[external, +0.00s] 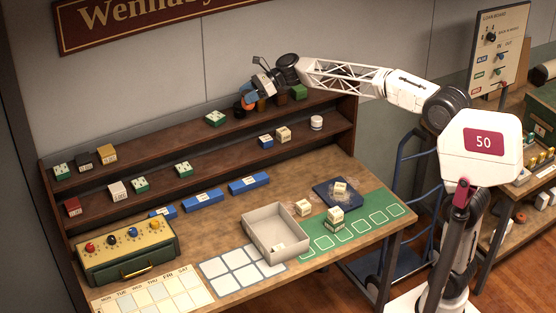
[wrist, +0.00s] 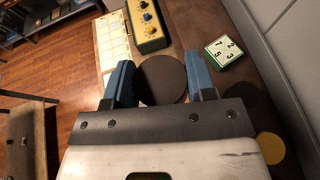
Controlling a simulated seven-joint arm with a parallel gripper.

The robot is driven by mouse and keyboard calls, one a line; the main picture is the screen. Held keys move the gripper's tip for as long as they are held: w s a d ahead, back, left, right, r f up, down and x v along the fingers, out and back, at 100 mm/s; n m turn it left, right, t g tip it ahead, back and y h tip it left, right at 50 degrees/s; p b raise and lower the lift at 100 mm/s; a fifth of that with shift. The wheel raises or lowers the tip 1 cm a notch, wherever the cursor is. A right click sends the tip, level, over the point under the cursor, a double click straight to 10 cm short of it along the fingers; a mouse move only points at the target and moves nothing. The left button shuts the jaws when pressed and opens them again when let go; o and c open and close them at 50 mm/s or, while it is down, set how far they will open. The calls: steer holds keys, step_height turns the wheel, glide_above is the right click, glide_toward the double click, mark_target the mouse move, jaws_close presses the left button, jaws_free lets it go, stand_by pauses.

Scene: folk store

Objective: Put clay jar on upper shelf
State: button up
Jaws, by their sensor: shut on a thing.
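My gripper (external: 254,92) is over the right part of the upper shelf (external: 180,138) in the external view. Its blue fingers are shut on a round thing, which I take to be the clay jar (external: 247,105); a small orange part of it shows below the fingers. In the wrist view the jar's dark round top (wrist: 160,78) sits between the two fingers. The fingers hide most of its side. I cannot tell whether its base touches the shelf.
The shelf between that block and the yellow block (external: 107,153) is bare. The wall is close behind.

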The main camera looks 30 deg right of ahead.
steer(key=d+m+t+h, duration=0.1)
steer(key=d+m+t, duration=0.3)
steer(key=d, duration=2.4)
steer(key=s+d+f+m+t+h, duration=0.1)
steer(key=s+d, duration=0.2)
steer(key=d, duration=0.6)
steer(key=s+d+m+t+h, duration=0.2)
steer(key=s+d, duration=0.2)
steer(key=d, duration=0.6)
steer(key=f, duration=0.5)
steer(key=shift+w+a+f, duration=0.1)
steer(key=shift+w+a, duration=0.1)
steer(key=shift+w, duration=0.05)
steer(key=shift+w, duration=0.15)
steer(key=w, duration=0.5)
steer(key=w+f, duration=0.1)
steer(key=w, duration=0.9)
steer(key=shift+w+d+f, duration=0.2)
steer(key=shift+w+d, duration=0.2)
steer(key=shift+f, duration=0.1)
steer(key=shift+f, duration=1.65)
